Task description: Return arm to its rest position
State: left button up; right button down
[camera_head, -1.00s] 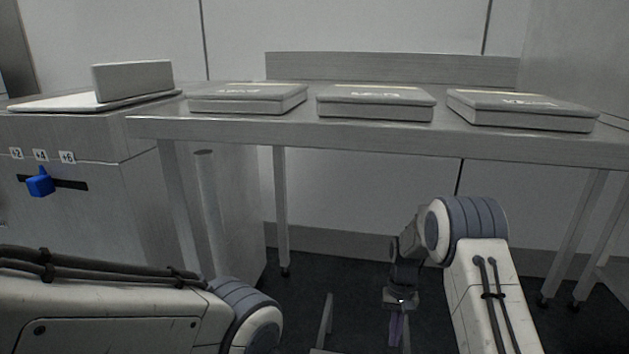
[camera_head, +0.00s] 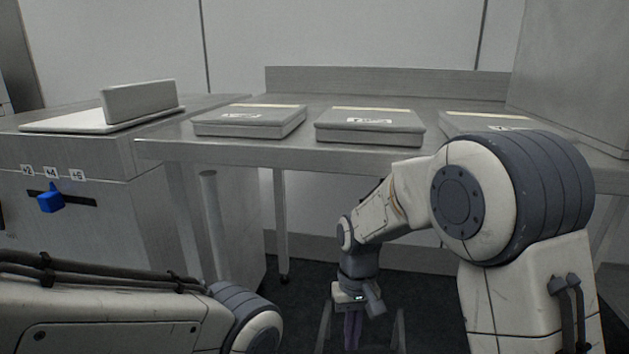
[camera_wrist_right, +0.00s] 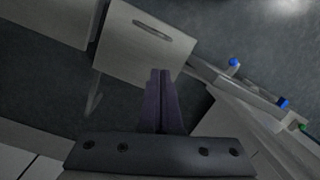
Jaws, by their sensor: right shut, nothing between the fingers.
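My right gripper (camera_head: 352,332) hangs low in front of the steel table, below the level of its top. Its arm bends over from the right side and points down. In the right wrist view, the two dark fingers (camera_wrist_right: 160,98) are together with nothing between them. My left arm reaches in along the lower left of the head view. Its gripper is outside the picture.
Three flat grey boxes, left (camera_head: 250,121), middle (camera_head: 369,127) and right (camera_head: 478,122), lie on the steel table (camera_head: 290,152). My right arm partly covers the right one. A cabinet with a blue slider (camera_head: 50,200) stands at left. Dark floor shows under the table.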

jog(key=s+a+r+n+p, duration=0.1)
jog(key=s+r+n, duration=0.1)
jog(key=s+r, duration=0.35)
jog(key=s+a+r+n+t+p, duration=0.1)
jog(key=s+r+n+p, duration=0.1)
jog(key=s, duration=0.6)
jog(key=s+a+r+n+p, duration=0.1)
jog(key=s+r, duration=0.3)
jog(key=s, duration=0.3)
notch_tip(320, 180, up, 38)
jog(key=p, duration=3.8)
jog(key=shift+s+d+y, duration=0.25)
jog(key=shift+s+y, duration=0.1)
jog(key=shift+y, duration=0.05)
jog(key=shift+f, duration=0.1)
jog(key=shift+n, duration=0.3)
